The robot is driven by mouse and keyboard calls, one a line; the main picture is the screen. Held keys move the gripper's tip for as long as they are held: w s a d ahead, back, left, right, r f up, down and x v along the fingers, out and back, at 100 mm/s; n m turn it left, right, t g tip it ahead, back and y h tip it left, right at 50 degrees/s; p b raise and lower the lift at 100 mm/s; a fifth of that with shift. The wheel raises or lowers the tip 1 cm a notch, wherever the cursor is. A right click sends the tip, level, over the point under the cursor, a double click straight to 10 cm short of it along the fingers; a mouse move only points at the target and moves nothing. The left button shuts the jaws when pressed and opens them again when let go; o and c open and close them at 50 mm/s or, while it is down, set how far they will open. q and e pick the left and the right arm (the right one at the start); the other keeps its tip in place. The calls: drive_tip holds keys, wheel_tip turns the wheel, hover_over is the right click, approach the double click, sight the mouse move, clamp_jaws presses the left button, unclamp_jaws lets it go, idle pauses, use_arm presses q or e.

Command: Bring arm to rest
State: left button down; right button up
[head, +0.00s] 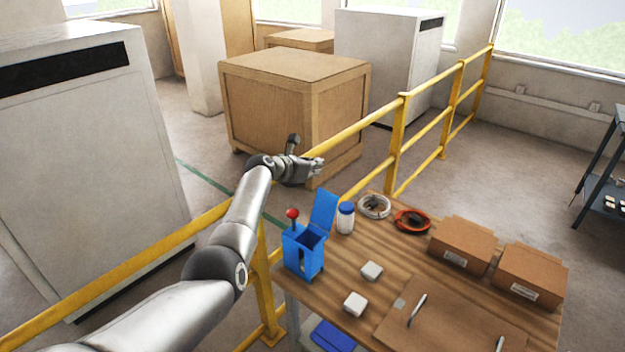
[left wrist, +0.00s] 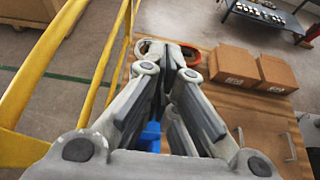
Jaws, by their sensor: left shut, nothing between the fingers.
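My left arm reaches in from the lower left of the head view. Its gripper (head: 316,167) is raised above and beyond the table's far left corner, near the yellow railing. In the left wrist view the fingers (left wrist: 168,62) come together with nothing between them, over the table. My right gripper is in neither view.
The wooden table (head: 340,296) holds a blue box with an open lid (head: 303,252), a blue-capped jar (head: 345,218), two white blocks, cable coils and brown cartons (head: 463,243). The yellow railing (head: 397,145) runs behind; a large wooden crate (head: 290,105) stands beyond.

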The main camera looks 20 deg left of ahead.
use_arm(q)
drive_tip(key=s+f+m+g+y, duration=0.1)
drive_tip(key=s+f+m+g, duration=0.2)
drive_tip(key=s+f+m, duration=0.85)
drive_tip(key=s+f+m+g+y, duration=0.2)
drive_tip(key=s+f+m, duration=0.5)
drive_tip(key=s, duration=0.7)
drive_tip(key=s+d+r+m+g+y, duration=0.1)
drive_tip(key=s+d+m+g, duration=0.15)
drive_tip(key=s+m, duration=1)
drive_tip(key=s+d+r+m+g, duration=0.1)
drive_tip(key=s+d+m, duration=0.25)
drive_tip(key=s, duration=1.75)
wheel_tip(320, 180, down, 31)
drive_tip(key=s+g+b, duration=0.1)
drive_tip(key=g+b, duration=0.1)
drive_tip(key=b, duration=0.3)
drive_tip(key=s+a+f+b, duration=0.2)
drive_tip(key=s+f+b, duration=0.2)
drive_tip(key=s+f, duration=1.3)
wheel_tip(320, 180, down, 4)
drive_tip(key=shift+a+r+g+y, duration=0.1)
drive_tip(key=shift+a+g+y, duration=0.15)
drive_tip(key=shift+g, duration=0.2)
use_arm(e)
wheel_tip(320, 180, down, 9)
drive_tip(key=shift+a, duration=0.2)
